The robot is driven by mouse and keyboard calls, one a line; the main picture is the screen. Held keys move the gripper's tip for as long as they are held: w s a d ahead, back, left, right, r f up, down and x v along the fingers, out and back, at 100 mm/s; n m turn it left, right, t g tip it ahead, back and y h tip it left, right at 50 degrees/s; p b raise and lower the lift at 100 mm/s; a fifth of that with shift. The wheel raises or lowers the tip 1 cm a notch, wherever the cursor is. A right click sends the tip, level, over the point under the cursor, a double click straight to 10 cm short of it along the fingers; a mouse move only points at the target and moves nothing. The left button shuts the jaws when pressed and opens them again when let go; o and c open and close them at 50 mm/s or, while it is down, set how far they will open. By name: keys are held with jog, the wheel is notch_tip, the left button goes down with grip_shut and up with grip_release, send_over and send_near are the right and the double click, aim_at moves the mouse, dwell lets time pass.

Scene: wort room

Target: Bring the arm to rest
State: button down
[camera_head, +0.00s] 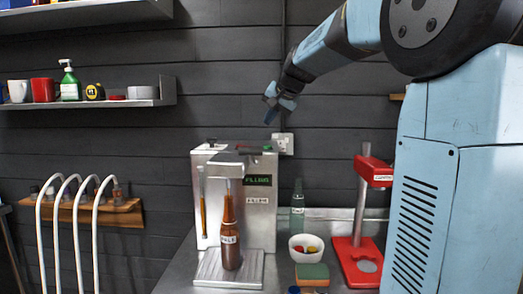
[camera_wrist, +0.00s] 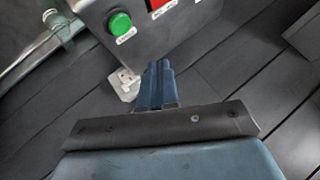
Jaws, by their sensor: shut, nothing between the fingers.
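My gripper (camera_head: 272,108) is at the end of my blue arm, raised in the air above the filling machine (camera_head: 262,222) in the head view. It points down and touches nothing that I can see. In the wrist view my gripper (camera_wrist: 158,68) has its two blue fingers together, with nothing between them. Beyond the fingers are a grey box with a green button (camera_wrist: 120,23) and a dark panelled wall.
A brown bottle (camera_head: 229,240) stands upright on the machine's tray. To the right are a green bottle (camera_head: 297,205), a white bowl (camera_head: 305,240), a sponge (camera_head: 312,271) and a red capper (camera_head: 358,262). Shelves (camera_head: 160,96) hang at left; the air around the gripper is clear.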

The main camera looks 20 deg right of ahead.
jog(key=s+f+n+g+h, duration=0.1)
jog(key=s+f, duration=0.5)
jog(key=s, duration=0.6)
jog(key=s+f+n+g+h, duration=0.1)
jog(key=s+f, duration=0.5)
jog(key=s, duration=0.6)
jog(key=s+f+n+g, duration=0.1)
jog(key=s+f+n, duration=0.2)
jog(key=s+f, duration=0.4)
jog(key=s, duration=0.5)
jog(key=shift+a+h, duration=0.4)
